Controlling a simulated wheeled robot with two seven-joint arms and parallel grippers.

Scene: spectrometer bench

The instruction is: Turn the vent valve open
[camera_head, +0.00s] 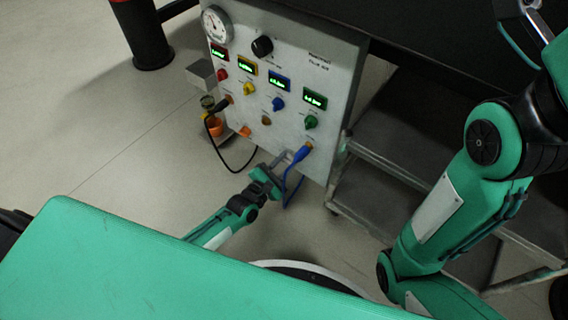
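The instrument panel (285,75) is a pale upright board. I cannot tell for sure which control is the vent valve. A large black knob (262,46) sits near the top. Red (222,75), yellow (249,88), blue (278,103) and green (311,122) knobs sit under small displays.
A round gauge (216,25) is at the panel's top left. A black cable (232,165) and a blue cable (290,190) hang from the panel. An orange cup-like part (214,126) is at its left. A metal shelf cart (400,125) stands right of it.

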